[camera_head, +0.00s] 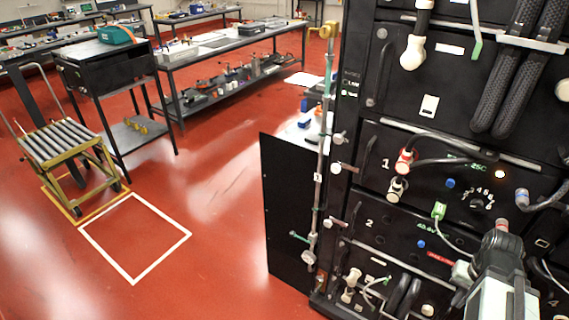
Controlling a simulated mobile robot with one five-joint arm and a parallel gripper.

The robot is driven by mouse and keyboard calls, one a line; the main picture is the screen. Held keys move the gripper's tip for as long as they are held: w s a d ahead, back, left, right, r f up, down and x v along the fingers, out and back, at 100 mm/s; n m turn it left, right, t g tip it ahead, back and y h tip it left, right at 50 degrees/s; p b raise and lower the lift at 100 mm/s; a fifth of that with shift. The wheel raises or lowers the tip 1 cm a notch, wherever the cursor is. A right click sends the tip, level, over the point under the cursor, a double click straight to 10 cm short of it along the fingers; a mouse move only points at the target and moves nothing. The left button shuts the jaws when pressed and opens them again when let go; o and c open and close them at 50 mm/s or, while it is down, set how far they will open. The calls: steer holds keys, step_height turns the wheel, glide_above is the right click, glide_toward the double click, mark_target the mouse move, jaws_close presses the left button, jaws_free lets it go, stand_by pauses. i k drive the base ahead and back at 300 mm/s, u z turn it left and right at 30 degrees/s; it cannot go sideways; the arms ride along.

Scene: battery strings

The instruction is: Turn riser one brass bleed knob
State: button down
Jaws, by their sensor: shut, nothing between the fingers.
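A slim grey vertical riser pipe (318,190) runs up the left side of the black battery rack. A brass-coloured fitting (327,32) tops it, and it may be the bleed knob. A small brownish fitting (320,282) sits near its foot. I cannot tell for sure which part is the bleed knob. My gripper (502,226) is at the lower right, in front of the rack, shut and empty. It is well to the right of the riser and apart from it. My own arm hides part of the rack's lower right.
The black rack (440,60) fills the right side, with numbered rows, cables, connectors and a rotary dial (477,203). A black side panel (285,215) stands left of the riser. A roller cart (60,140) and workbenches (235,45) stand farther left. Red floor between is clear.

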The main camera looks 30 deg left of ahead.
mark_target(326, 32)
steer(key=u, duration=1.2)
